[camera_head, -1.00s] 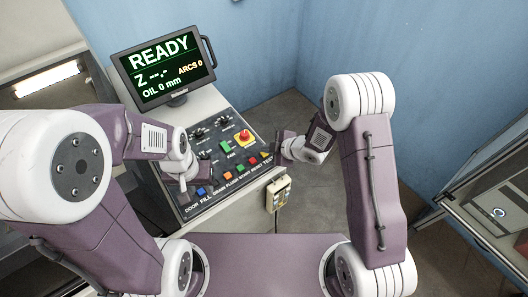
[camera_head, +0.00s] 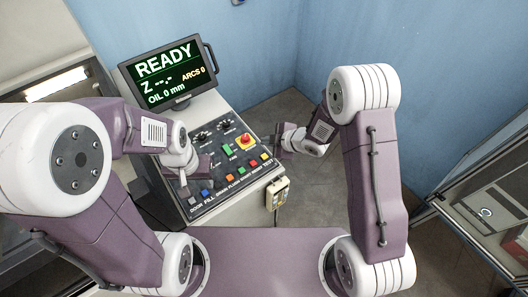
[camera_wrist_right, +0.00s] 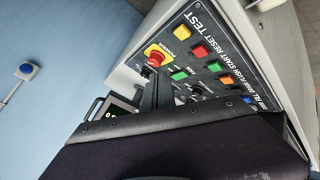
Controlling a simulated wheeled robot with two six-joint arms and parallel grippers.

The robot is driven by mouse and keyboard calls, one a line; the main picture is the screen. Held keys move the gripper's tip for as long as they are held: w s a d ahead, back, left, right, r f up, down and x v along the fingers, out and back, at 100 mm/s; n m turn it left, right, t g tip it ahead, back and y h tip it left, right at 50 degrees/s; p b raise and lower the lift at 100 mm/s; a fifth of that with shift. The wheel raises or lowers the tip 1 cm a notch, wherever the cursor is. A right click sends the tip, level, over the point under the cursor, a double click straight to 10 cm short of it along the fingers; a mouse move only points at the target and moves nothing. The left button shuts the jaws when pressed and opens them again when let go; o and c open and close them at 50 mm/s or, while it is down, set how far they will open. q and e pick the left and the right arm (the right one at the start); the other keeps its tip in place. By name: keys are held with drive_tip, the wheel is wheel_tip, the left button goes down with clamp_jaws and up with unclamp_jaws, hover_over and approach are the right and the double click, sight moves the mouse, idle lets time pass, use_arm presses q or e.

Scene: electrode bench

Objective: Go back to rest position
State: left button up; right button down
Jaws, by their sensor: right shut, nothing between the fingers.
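My left gripper (camera_head: 194,180) hangs over the left side of the sloped control panel (camera_head: 226,180). Its fingers are small and partly hidden by the wrist, so I cannot tell whether they are open or shut. My right gripper (camera_head: 277,141) is at the panel's right edge, close to the red emergency button (camera_head: 246,141) in the head view. In the right wrist view the narrow dark fingers (camera_wrist_right: 155,92) are shut with nothing between them. They overlap the panel near the red button (camera_wrist_right: 156,54); contact cannot be told.
The monitor (camera_head: 168,70) reads READY, ARCS 0, OIL 0 mm. Several coloured buttons line the panel's front. A small box (camera_head: 277,193) hangs on the console's right side. A glass-sided cabinet (camera_head: 490,190) stands at far right. Grey floor (camera_head: 300,110) is open behind the right gripper.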

idle(0.3)
idle(0.5)
drive_tip(key=w+d+r+m+t+b, duration=0.1)
drive_tip(key=w+d+r+t+b, duration=0.2)
drive_tip(key=w+r+b, duration=0.15)
drive_tip(key=s+d+r+m+h+b, duration=0.1)
drive_tip(key=s+d+m+h+b, duration=0.15)
drive_tip(key=d, duration=0.25)
drive_tip(key=s+d+r+m+h+b, duration=0.1)
drive_tip(key=s+d+m+h, duration=0.1)
drive_tip(key=d+m, duration=0.25)
drive_tip(key=s+d+f+m+g, duration=0.1)
drive_tip(key=s+f+m+g, duration=0.1)
drive_tip(key=s, duration=0.4)
drive_tip(key=s+d+f+m+g+h, duration=0.1)
drive_tip(key=s+d+f+m+g, duration=0.1)
drive_tip(key=s+m, duration=0.3)
drive_tip(key=s+d+f+m+g+h, duration=0.1)
drive_tip(key=s+m+g, duration=0.3)
drive_tip(key=s, duration=0.4)
drive_tip(key=shift+d+f, duration=0.25)
drive_tip(key=shift+f, duration=0.55)
drive_tip(key=shift+s, duration=0.15)
